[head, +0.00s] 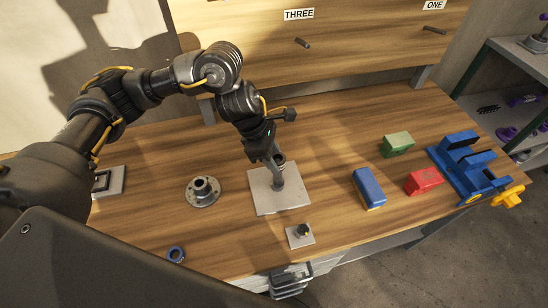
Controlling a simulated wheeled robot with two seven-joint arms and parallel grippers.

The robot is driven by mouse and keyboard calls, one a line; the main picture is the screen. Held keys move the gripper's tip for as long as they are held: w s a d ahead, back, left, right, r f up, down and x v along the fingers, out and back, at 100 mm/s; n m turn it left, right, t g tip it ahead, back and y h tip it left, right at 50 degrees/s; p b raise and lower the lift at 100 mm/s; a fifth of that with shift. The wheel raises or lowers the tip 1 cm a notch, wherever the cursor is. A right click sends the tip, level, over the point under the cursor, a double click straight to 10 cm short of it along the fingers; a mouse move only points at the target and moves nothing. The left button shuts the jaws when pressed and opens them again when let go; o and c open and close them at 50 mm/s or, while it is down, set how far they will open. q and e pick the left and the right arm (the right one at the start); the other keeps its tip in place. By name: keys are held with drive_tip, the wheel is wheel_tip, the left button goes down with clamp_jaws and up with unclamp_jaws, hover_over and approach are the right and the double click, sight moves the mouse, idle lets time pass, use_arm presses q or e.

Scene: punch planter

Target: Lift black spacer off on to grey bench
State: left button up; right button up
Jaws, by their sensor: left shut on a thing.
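My left gripper (274,160) reaches down from the back of the bench to the top of a grey upright post (281,181). It is shut on a small dark ring at the post's top, which looks like the black spacer (281,157). The fingers partly hide the ring, and I cannot tell whether it is still around the post or clear of it. The post stands on a light grey square plate (270,202). The bench (330,150) has a brown wooden top, with grey at its supports. My right gripper is not in view.
A small plate with a peg (300,235) is in front. Blue (368,187), red (424,181) and green (397,144) blocks and a blue vise (465,170) stand right. Clear wood lies between.

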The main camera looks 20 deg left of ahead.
use_arm(q)
drive_tip(key=shift+r+p, duration=1.05)
drive_tip(key=shift+r, duration=0.75)
